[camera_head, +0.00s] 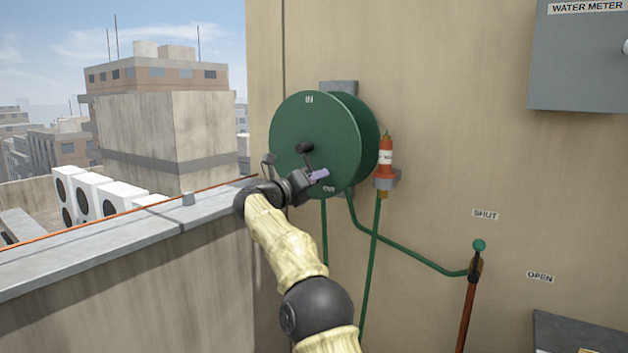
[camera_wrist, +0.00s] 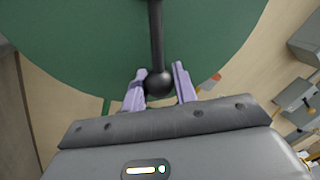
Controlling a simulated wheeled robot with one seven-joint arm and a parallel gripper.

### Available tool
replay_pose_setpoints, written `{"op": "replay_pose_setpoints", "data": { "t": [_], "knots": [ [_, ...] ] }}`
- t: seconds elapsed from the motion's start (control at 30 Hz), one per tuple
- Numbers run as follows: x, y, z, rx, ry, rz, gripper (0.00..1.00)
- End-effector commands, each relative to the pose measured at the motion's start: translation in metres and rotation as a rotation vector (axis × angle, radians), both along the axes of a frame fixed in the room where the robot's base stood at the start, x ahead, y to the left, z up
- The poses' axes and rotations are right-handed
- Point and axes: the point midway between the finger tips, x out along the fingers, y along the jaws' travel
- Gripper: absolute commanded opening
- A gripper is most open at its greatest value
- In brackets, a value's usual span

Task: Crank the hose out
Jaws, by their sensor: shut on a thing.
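A round green hose reel (camera_head: 310,125) is mounted on the beige wall, with small labels at its top and bottom edges. A dark crank arm runs from the hub (camera_head: 304,148) down to a black ball knob (camera_wrist: 159,82). My gripper (camera_wrist: 160,86) has its two lilac fingers on either side of the knob, shut on it. In the head view my gripper (camera_head: 318,175) is at the lower part of the reel face, and the knob is hidden there. A green hose (camera_head: 371,250) hangs below an orange and white nozzle (camera_head: 385,155) in a holder right of the reel.
A green-handled valve (camera_head: 479,246) on a copper pipe stands at the right, between SHUT (camera_head: 485,214) and OPEN (camera_head: 540,276) labels. A grey water meter box (camera_head: 580,60) is at upper right. A parapet (camera_head: 120,235) with an orange line runs at left.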

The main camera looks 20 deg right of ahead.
Motion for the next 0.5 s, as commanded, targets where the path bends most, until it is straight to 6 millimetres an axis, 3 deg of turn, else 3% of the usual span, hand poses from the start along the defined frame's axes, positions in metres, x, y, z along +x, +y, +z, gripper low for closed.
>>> {"op": "replay_pose_setpoints", "data": {
  "t": [0.07, 0.1, 0.17, 0.5],
  "knots": [
    [0.0011, 0.0017, -0.0035, 0.005, 0.004, 0.003, 0.0],
    [0.0011, 0.0018, -0.0036, 0.005, 0.005, 0.003, 0.34],
    [0.0011, 0.0017, -0.0032, 0.003, 0.005, 0.003, 0.46],
    [-0.0001, 0.0023, -0.0015, 0.0, 0.003, 0.003, 0.49]
  ]
}}
